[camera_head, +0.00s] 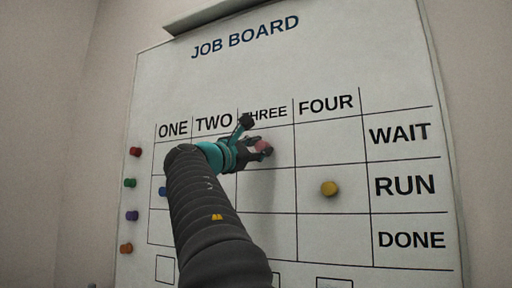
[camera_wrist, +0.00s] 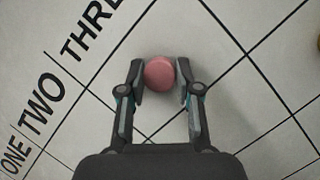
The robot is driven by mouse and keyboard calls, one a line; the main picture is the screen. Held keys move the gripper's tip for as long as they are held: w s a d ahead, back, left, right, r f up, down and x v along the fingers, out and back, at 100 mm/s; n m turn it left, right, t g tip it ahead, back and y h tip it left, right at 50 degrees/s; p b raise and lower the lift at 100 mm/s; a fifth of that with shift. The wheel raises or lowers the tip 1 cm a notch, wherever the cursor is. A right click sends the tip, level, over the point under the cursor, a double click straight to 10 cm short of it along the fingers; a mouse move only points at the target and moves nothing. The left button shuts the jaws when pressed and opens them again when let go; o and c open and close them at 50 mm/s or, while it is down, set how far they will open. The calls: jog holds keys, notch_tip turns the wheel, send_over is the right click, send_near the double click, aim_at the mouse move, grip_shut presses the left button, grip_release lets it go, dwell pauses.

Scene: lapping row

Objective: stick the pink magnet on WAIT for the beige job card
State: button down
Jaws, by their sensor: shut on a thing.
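The pink magnet (camera_head: 264,147) is between the fingertips of my gripper (camera_head: 258,147). In the head view it overlaps the THREE column in the WAIT row of the job board (camera_head: 240,75). In the wrist view the pink magnet (camera_wrist: 160,74) shows as a round face between the two fingers of my gripper (camera_wrist: 161,82), with board lines behind it. Whether it touches the board cannot be told. The word WAIT (camera_head: 400,133) is at the right end of the top row. I cannot make out a beige job card in either view.
A yellow magnet (camera_head: 329,188) is under FOUR in the RUN row. A blue magnet (camera_head: 163,191) is under ONE in the RUN row. Red (camera_head: 135,151), green (camera_head: 130,183), purple (camera_head: 132,216) and orange (camera_head: 126,248) magnets line the left edge. My arm hides part of the grid.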

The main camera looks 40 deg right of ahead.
dwell(0.3)
jog(key=c, duration=0.7)
grip_release()
jog(key=shift+a, duration=0.1)
jog(key=v, duration=1.2)
